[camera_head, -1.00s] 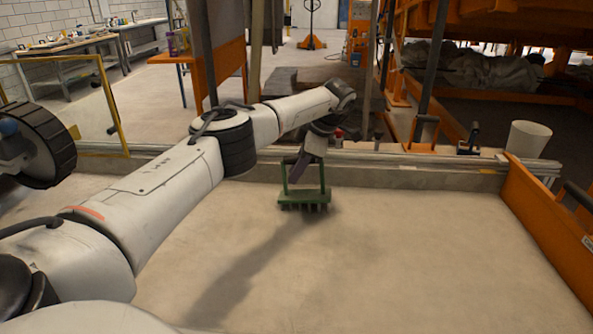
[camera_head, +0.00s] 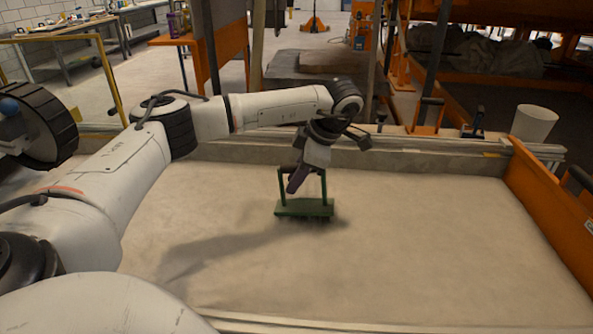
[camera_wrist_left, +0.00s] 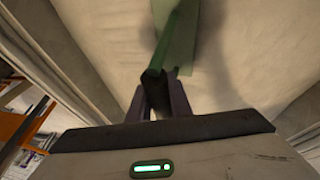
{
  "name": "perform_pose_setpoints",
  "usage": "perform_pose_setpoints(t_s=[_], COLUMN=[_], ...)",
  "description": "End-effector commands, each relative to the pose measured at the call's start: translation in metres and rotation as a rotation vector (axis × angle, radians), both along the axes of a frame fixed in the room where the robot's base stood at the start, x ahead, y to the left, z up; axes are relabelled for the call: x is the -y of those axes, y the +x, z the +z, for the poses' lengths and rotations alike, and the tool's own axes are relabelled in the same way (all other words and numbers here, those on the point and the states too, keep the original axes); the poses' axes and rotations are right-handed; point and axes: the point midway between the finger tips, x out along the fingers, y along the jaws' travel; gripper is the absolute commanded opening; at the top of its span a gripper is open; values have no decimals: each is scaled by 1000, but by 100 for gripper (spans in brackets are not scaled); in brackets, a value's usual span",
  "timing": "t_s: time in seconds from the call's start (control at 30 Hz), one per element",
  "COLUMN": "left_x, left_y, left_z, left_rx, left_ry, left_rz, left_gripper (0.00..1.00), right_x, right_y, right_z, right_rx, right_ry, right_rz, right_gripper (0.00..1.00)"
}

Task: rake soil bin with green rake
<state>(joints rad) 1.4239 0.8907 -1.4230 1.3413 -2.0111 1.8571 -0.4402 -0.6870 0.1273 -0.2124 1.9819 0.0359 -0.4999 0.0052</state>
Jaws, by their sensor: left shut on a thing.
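The green rake (camera_head: 304,208) is in the soil bin, with its head low at the sand and its handle frame upright. I cannot tell exactly whether its tines touch the sand. My left gripper (camera_head: 296,180) is shut on the rake's handle bar. In the left wrist view the green rake (camera_wrist_left: 175,50) runs away from between the dark fingers of my left gripper (camera_wrist_left: 158,98). The soil bin (camera_head: 420,225) holds pale, mostly smooth sand. My right gripper is not in view.
An orange side wall (camera_head: 550,205) bounds the bin on the right, and a ledge runs along its back. A white bucket (camera_head: 534,124) stands at the back right corner. Sand to the right and front of the rake is clear.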

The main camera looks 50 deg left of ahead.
Motion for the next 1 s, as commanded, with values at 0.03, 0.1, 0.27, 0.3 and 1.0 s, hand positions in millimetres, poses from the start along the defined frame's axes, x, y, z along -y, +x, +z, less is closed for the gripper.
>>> perform_pose_setpoints(t_s=[0.03,0.1,0.27,0.3,1.0], left_x=[4,9,22,24,79], left_y=[-5,-12,-26,-30,-94], left_z=[0,0,0,0,2], left_rx=[0,0,0,-1,-1], left_ry=[1,1,1,1,1], left_rz=[-1,-1,-1,-2,-3], left_gripper=[0,0,0,0,0], right_x=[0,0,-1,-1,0], right_y=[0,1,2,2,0], right_z=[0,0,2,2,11], right_rx=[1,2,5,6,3], right_ry=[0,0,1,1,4], right_rz=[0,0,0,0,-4], right_gripper=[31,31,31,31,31])
